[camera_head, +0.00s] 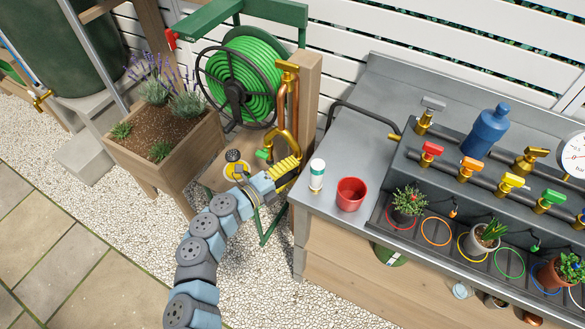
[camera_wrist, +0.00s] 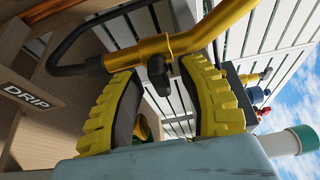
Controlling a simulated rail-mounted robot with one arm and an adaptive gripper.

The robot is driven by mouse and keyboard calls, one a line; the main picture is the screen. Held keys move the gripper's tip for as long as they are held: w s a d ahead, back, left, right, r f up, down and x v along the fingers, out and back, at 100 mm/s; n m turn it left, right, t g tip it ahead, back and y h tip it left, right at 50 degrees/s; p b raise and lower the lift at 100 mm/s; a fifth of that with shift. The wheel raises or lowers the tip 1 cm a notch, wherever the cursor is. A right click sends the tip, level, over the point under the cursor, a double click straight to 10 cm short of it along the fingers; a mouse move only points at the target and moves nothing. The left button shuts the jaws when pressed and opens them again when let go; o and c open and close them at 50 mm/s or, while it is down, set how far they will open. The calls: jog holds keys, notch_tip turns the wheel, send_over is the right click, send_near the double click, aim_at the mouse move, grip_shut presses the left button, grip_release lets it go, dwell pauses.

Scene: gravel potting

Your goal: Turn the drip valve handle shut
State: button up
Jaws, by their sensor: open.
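My gripper (camera_head: 283,172) is beside the wooden post, at the left end of the grey bench, its yellow fingers apart. In the wrist view my gripper (camera_wrist: 162,70) is open, one finger on each side. A brass pipe fitting (camera_wrist: 190,40) crosses just beyond the fingertips, and a dark stub (camera_wrist: 157,73) on it shows between them. Contact cannot be told. A DRIP label (camera_wrist: 27,96) is on wood at the left. In the head view a brass bent pipe (camera_head: 291,136) and a green part (camera_head: 263,153) show near my gripper. The drip valve handle is not clearly identifiable.
A hose reel (camera_head: 240,80) and a wooden planter (camera_head: 165,135) stand left of the post. On the bench are a white-green bottle (camera_head: 317,176), a red pot (camera_head: 351,194), a blue bottle (camera_head: 486,130) and several coloured valves, including a red one (camera_head: 432,150).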

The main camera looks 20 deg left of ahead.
jog(key=v, duration=1.2)
jog(key=shift+a, duration=0.1)
dwell(0.4)
